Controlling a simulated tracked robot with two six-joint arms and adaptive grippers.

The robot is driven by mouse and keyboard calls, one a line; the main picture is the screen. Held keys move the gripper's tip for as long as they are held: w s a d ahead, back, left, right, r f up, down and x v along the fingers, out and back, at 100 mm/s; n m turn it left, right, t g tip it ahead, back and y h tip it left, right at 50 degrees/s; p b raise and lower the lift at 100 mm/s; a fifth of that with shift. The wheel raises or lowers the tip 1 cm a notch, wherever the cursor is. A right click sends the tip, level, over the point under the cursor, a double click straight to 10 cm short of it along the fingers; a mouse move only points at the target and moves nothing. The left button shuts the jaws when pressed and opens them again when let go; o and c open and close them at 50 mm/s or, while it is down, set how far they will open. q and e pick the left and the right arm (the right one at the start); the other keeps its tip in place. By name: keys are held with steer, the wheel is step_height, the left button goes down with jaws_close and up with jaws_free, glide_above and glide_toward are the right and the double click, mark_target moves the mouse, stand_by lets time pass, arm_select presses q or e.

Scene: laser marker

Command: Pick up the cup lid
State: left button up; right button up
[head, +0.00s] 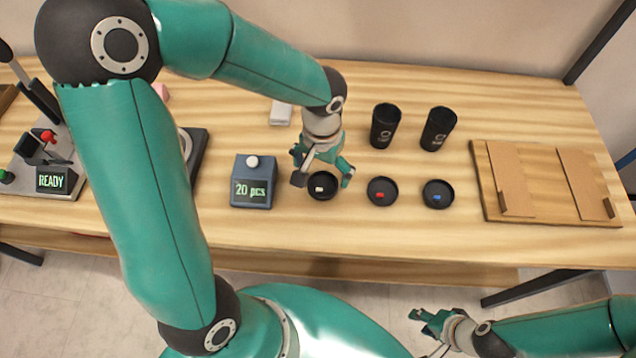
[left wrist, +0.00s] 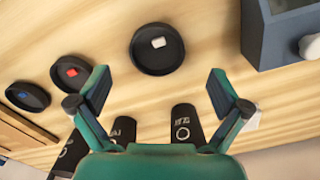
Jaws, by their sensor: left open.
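Three round black lids lie in a row on the wooden table. One has a white piece in it (head: 322,193), one a red piece (head: 382,198) and one a blue piece (head: 438,202). My left gripper (head: 322,180) is open and empty above the lid with the white piece, its fingers spread to either side. In the left wrist view this lid (left wrist: 157,62) lies ahead of the parted fingertips (left wrist: 158,82), not between them. My right gripper (head: 425,332) is low, in front of the table, apart from everything, with its fingers apart.
Black cups (head: 385,126) (head: 438,128) stand behind the lids; a further one shows in the left wrist view. A counter box (head: 253,190) reading "20 pcs" is close left of the gripper. A wooden board (head: 545,180) lies right, a machine reading "READY" (head: 57,180) far left.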

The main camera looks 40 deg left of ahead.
mark_target(322, 187)
arm_select(q)
step_height(322, 187, down, 5)
steer(key=shift+d, duration=0.15)
steer(key=shift+c, duration=0.3)
steer(key=c, duration=1)
steer(key=shift+r, duration=0.2)
